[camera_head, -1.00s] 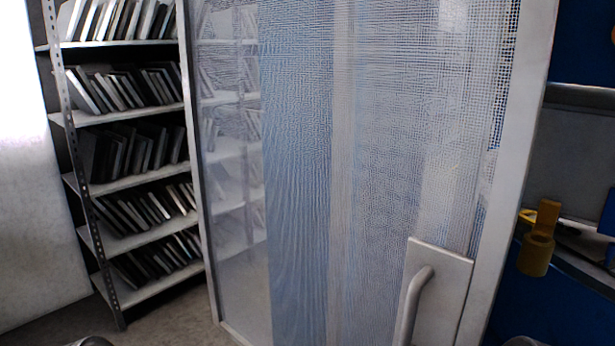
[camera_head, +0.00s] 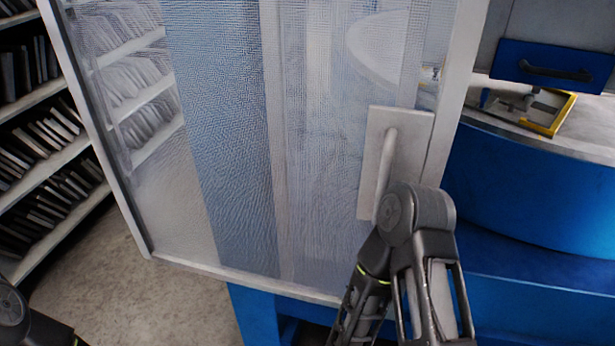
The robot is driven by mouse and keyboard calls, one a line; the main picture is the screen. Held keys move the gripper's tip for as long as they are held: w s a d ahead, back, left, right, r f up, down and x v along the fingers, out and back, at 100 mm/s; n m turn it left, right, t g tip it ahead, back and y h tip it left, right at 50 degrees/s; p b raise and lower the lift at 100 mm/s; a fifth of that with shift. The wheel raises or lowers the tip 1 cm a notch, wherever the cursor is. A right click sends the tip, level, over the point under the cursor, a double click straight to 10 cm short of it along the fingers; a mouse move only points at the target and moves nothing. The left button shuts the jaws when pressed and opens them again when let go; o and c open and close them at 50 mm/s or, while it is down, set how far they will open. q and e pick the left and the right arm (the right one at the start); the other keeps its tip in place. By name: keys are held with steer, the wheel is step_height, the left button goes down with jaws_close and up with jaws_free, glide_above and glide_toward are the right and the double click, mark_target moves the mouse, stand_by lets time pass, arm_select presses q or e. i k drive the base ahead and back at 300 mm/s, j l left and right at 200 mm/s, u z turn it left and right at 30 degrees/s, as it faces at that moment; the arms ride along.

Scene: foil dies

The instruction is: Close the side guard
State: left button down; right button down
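The side guard (camera_head: 240,180) is a tall mesh panel in a white frame. It fills the middle of the head view and stands in front of a blue machine. Its right frame edge is apart from the machine in the picture, and the worktop shows openly beyond it. A white plate with a bar handle (camera_head: 385,170) is on its right side. My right arm is folded in front of the panel, its joint overlapping the plate's lower end; I cannot tell whether it touches. Neither gripper is in view; only a joint of my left arm shows at bottom left.
A shelf rack (camera_head: 52,165) of thin dark plates stands at the left. The blue machine (camera_head: 540,200) has a curved worktop with a yellow-edged fixture (camera_head: 548,112) and a blue drawer front (camera_head: 553,66). Bare floor (camera_head: 120,270) lies at lower left.

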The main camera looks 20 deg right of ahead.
mark_target(402, 144)
steer(key=i+j+z, duration=0.1)
steer(key=j+z, duration=0.15)
steer(key=j, duration=0.8)
steer(key=j+z, duration=0.3)
steer(key=j, duration=0.7)
